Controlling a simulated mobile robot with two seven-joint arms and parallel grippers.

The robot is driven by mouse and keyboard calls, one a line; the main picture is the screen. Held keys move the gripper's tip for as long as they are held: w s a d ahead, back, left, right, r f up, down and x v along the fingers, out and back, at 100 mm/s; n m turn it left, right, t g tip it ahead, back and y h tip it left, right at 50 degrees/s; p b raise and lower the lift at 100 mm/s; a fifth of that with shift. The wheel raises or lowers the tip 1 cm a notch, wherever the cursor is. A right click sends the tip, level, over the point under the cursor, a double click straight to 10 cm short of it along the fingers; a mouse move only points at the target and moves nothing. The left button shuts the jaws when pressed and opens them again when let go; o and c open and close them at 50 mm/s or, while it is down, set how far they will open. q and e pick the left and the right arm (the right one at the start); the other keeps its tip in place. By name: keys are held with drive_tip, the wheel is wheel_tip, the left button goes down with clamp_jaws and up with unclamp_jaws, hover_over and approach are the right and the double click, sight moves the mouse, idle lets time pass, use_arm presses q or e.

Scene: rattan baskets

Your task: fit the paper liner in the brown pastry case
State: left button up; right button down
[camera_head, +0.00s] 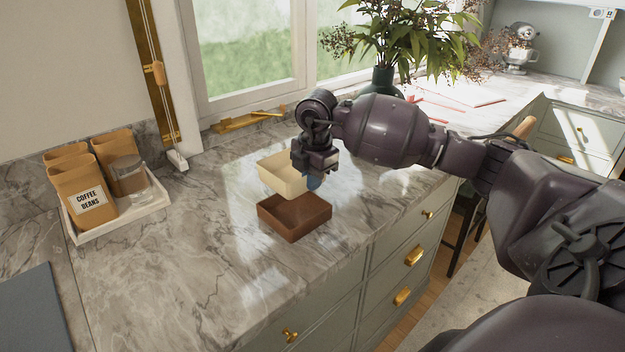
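The brown pastry case (296,219) is an open square box sitting on the marble counter. The cream paper liner (277,175) is a tray shape just above and behind the case in the picture. My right gripper (313,178) reaches in from the right and points down at the liner's right side. The liner appears to hang from it, tilted, with its lower edge near the case's back rim. The fingertips are small and partly hidden, but they seem closed on the liner's right wall. My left gripper is out of view.
A white tray (120,222) with coffee bean bags (84,192) and a glass jar (131,177) stands at the left. A dark green vase (382,82) with leafy branches is behind my arm. A dark board (30,312) lies front left. The counter left of the case is clear.

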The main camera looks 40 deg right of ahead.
drive_tip(key=shift+f+b, duration=0.9)
drive_tip(key=shift+f, duration=2.05)
idle(0.5)
drive_tip(key=shift+p, duration=0.35)
